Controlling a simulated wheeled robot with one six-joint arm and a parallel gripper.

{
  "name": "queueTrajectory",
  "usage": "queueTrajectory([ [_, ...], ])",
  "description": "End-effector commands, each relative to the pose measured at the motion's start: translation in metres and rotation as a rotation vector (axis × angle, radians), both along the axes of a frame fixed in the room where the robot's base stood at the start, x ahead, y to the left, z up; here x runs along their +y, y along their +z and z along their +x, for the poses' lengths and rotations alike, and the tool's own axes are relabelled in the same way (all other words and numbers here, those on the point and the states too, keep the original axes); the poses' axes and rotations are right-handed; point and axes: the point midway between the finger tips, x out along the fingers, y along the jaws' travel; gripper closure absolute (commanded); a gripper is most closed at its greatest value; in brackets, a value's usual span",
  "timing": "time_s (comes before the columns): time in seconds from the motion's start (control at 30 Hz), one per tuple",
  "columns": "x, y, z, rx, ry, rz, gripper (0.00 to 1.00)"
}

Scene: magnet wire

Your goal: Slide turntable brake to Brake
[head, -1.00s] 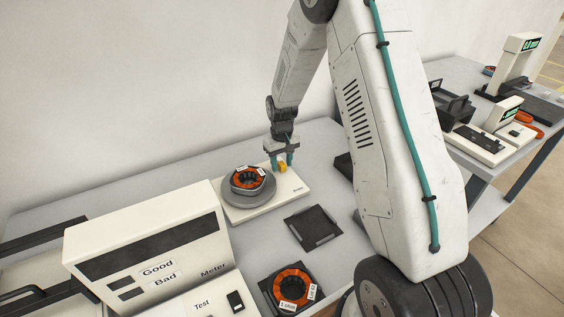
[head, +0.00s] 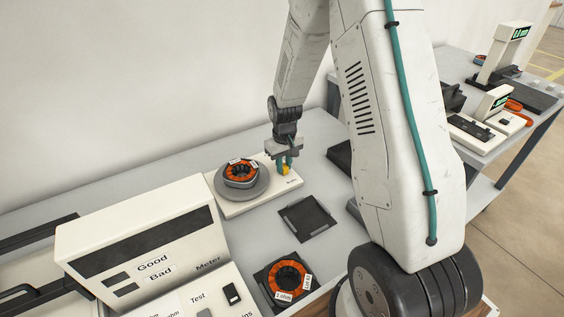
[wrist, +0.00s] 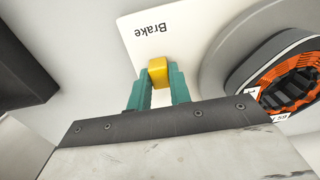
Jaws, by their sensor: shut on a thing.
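The turntable (head: 222,205) is a cream base with a round grey disc (head: 258,189) at its left. An orange wire coil (head: 241,172) lies on the disc. The yellow brake slider (head: 285,170) is at the right part of the base. My gripper (head: 285,163) has green fingers, shut on the slider from above. In the wrist view the yellow slider (wrist: 158,72) sits between the fingertips, close to the printed word "Brake" (wrist: 155,29). The slider's track is hidden by my fingers.
An empty dark tray (head: 306,219) lies in front of the turntable. A second coil (head: 288,278) sits on a dark pad near the front. A cream meter (head: 140,245) stands at left. Another bench with instruments (head: 485,130) is at right.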

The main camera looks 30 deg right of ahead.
Motion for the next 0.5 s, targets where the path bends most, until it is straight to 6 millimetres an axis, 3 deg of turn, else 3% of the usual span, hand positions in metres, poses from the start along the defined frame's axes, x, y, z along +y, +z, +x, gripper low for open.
queueTrajectory([
  [0.07,0.0002,-0.0014,-0.0054,0.015,0.0,0.003,1.0],
  [0.1,0.0002,-0.0015,-0.0054,0.015,0.0,0.002,0.69],
  [0.13,0.0002,-0.0014,-0.0051,0.014,0.0,0.002,0.61],
  [0.5,0.0004,0.0044,-0.0027,0.008,0.0,0.001,0.58],
])
